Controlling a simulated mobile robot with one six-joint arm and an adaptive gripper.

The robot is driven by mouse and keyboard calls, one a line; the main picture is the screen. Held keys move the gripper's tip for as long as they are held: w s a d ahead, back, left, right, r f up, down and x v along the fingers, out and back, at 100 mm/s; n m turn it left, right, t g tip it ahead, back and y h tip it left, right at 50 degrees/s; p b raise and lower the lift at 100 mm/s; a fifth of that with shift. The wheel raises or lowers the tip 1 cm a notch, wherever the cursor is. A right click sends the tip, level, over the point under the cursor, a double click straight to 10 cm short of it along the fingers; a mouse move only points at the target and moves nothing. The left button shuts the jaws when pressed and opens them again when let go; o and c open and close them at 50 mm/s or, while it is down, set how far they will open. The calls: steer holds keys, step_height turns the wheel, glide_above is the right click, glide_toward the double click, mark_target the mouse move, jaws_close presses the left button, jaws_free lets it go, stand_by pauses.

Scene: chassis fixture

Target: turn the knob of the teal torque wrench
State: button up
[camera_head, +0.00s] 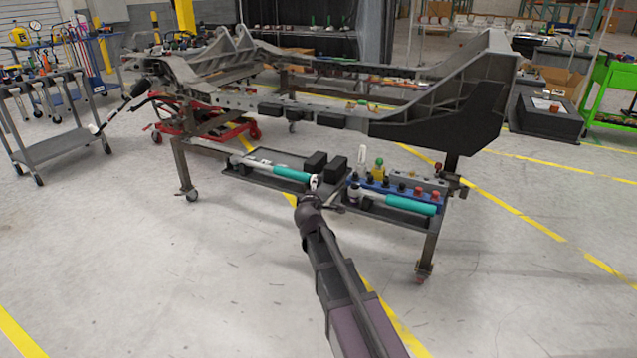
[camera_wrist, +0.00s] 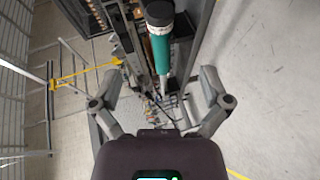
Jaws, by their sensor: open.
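Two teal-handled torque wrenches show in the head view. One teal wrench (camera_head: 291,173) lies on the left tray, its handle end close to my gripper. The other teal wrench (camera_head: 411,204) lies along the front of the right tray. My gripper (camera_head: 324,187) is at the inner ends of the two trays, small and partly hidden by my arm. In the wrist view, my gripper (camera_wrist: 158,76) is open, with one finger on each side of the picture. A teal handle (camera_wrist: 161,52) with a black end runs between and beyond the fingers. I cannot tell whether they touch it.
Black blocks (camera_head: 315,163) stand right behind my gripper. A blue rack (camera_head: 392,187) with several coloured knobs stands behind the right wrench. The large grey chassis frame (camera_head: 470,95) rises above the trays. The floor (camera_head: 180,290) in front is clear.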

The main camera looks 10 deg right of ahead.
steer(key=b+x, duration=0.3)
steer(key=x, duration=1)
steer(key=shift+w, duration=0.35)
steer(key=shift+c, duration=0.2)
